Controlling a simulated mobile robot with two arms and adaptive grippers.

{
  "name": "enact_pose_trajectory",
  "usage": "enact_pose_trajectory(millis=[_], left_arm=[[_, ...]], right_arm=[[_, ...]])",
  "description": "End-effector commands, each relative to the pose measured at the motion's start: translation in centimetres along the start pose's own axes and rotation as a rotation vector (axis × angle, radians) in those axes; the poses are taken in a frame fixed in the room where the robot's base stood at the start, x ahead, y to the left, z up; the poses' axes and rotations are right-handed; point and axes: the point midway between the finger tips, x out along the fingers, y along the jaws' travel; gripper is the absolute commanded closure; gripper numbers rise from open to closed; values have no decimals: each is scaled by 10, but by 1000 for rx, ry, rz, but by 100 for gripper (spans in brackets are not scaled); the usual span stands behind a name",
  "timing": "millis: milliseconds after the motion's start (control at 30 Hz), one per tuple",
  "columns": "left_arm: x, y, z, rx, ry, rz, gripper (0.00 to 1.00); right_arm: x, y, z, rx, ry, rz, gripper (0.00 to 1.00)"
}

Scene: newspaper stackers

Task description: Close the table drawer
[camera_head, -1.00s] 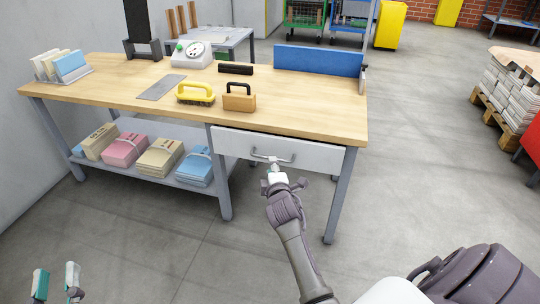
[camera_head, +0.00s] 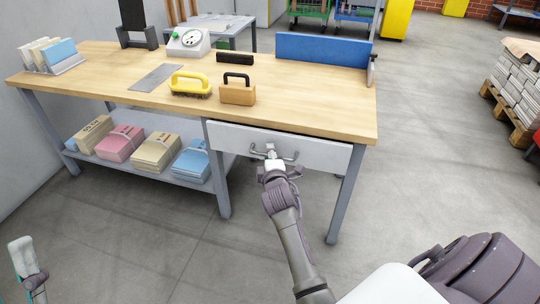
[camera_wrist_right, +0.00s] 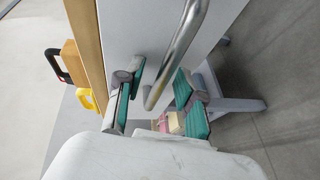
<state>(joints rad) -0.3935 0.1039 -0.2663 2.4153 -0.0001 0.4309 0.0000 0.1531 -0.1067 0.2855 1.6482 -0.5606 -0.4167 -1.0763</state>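The table (camera_head: 130,82) has a light wooden top and grey legs. Its white-grey drawer (camera_head: 320,152) is under the right part of the top. The drawer front stands slightly out from the frame, with a thin dark gap above it. A curved metal handle (camera_head: 288,157) is on the front; it also shows in the right wrist view (camera_wrist_right: 180,45). My right gripper (camera_head: 273,160) is at the handle. In the right wrist view its green-padded fingers (camera_wrist_right: 160,100) are apart, with the handle between them. My left gripper (camera_head: 22,262) is partly cut off at the lower left, away from the table.
On the top are a yellow-handled brush (camera_head: 190,84), a wooden block with black handle (camera_head: 238,94) and a blue panel (camera_head: 320,49). Paper bundles (camera_head: 155,152) lie on the lower shelf. The floor right of the table is clear up to a pallet (camera_head: 505,110).

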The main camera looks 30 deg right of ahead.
Motion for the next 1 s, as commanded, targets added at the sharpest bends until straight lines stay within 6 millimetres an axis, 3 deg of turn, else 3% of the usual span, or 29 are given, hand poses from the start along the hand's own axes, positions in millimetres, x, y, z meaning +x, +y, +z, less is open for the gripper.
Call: enact_pose_trajectory(millis=[33, 233, 600, 833, 1000], left_arm=[[0, 0, 0, 0, 0, 0, 63], [0, 0, 0, 0, -1, 0, 63], [0, 0, 0, 0, -1, 0, 63], [1, -3, 21, 7, -129, -6, 63], [-1, -4, 27, 9, -158, -6, 63]], right_arm=[[0, 0, 0, 0, 0, 0, 68], [0, 0, 0, 0, 0, 0, 100], [1, 0, 1, -1, 0, 0, 100], [31, 8, 12, -3, 2, 1, 100], [37, 8, 16, 0, 0, 0, 100]])
